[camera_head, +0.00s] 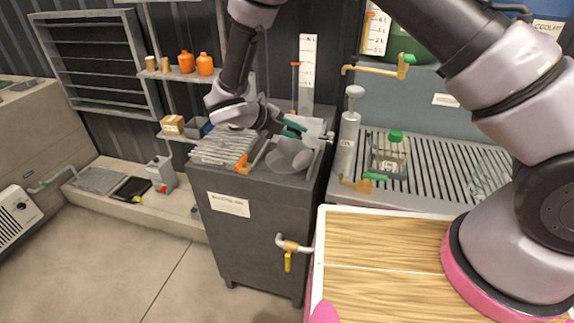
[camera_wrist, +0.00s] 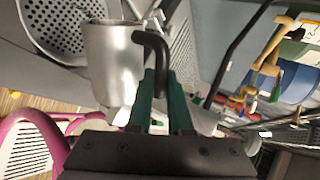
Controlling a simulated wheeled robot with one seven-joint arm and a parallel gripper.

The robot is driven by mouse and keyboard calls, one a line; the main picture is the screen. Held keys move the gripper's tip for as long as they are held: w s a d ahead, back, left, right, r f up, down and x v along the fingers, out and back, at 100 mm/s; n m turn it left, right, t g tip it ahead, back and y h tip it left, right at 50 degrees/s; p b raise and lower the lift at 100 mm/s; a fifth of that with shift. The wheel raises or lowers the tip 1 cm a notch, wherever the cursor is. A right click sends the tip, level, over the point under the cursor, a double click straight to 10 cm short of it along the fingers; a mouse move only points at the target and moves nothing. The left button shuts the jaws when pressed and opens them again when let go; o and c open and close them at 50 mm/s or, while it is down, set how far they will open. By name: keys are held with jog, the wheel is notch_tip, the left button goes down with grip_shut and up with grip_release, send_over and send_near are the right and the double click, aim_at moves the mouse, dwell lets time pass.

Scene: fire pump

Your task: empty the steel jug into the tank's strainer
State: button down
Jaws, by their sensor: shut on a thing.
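My gripper (camera_head: 293,130) has green fingers, which also show in the wrist view (camera_wrist: 163,105). They are shut on the dark bent handle (camera_wrist: 157,55) of the steel jug (camera_wrist: 113,62). In the head view the jug (camera_head: 313,131) is held above the dark tank (camera_head: 245,205), near the strainer, and looks tilted. The strainer (camera_head: 283,160) is a grey round dish in the tank's top. In the wrist view the perforated strainer (camera_wrist: 62,28) lies just beyond the jug's rim. The inside of the jug is hidden. A pale rounded shape beside the strainer is unclear.
A grey ribbed stack (camera_head: 222,147) lies on the tank's left side. A grey cylinder with a round knob (camera_head: 347,140) stands close on the right. Beyond it a slatted drain bench (camera_head: 440,165) holds a clear green-capped container (camera_head: 389,155). A tap (camera_head: 293,245) juts from the tank's front.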

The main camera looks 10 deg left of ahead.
jog(key=shift+w+a+r, duration=0.2)
jog(key=shift+w+a, duration=0.05)
jog(key=shift+w, duration=0.1)
jog(key=shift+w+a+r+n+g+h, duration=0.25)
jog(key=shift+w+a+n+g+h, duration=0.3)
jog(key=shift+w+n, duration=0.2)
jog(key=shift+w+a+r+g, duration=0.1)
jog(key=shift+w+a+g, duration=0.1)
jog(key=shift+w+g, duration=0.1)
jog(key=shift+p, duration=0.35)
dwell(1.0)
jog(key=shift+s+d+m, duration=0.25)
jog(key=shift+s+d, duration=0.25)
jog(key=shift+s, duration=0.2)
jog(key=shift+s+f+t+y, duration=0.1)
jog(key=shift+f+t+y, duration=0.1)
jog(key=shift+t+y, duration=0.2)
jog(key=shift+s+d, duration=0.1)
